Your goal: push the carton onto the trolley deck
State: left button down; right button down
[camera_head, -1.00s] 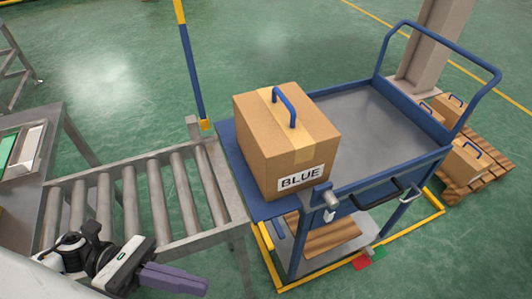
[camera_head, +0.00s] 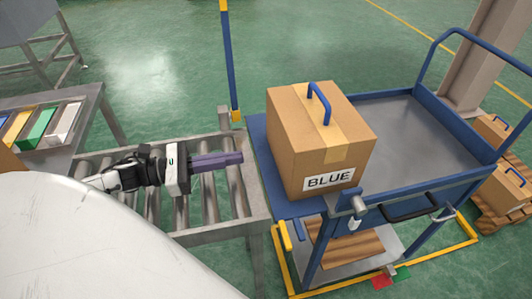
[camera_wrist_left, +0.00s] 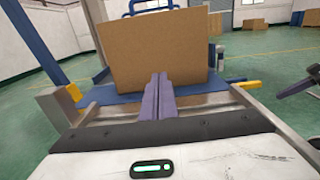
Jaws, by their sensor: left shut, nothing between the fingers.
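The carton (camera_head: 315,140), brown with a blue handle and a "BLUE" label, stands upright on the blue plate at the left end of the trolley. The trolley deck (camera_head: 415,125), grey with blue rims, is bare to the right of it. My left gripper (camera_head: 240,158) is shut and empty above the rollers, its purple fingers pointing at the carton's left side with a gap between. In the left wrist view the carton (camera_wrist_left: 155,48) stands straight ahead of the fingertips (camera_wrist_left: 160,78).
A roller conveyor (camera_head: 210,205) ends at the blue plate. A blue and yellow post (camera_head: 230,60) stands behind the joint. A side table (camera_head: 85,105) with coloured bins is at left. Cartons (camera_head: 505,185) lie on a pallet at right. A yellow floor frame (camera_head: 440,250) surrounds the trolley's base.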

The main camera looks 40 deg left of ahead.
aim_at(278, 151)
pick_arm(q)
jog(key=x, duration=0.8)
jog(key=shift+w+d, duration=0.1)
jog(key=shift+d, duration=0.1)
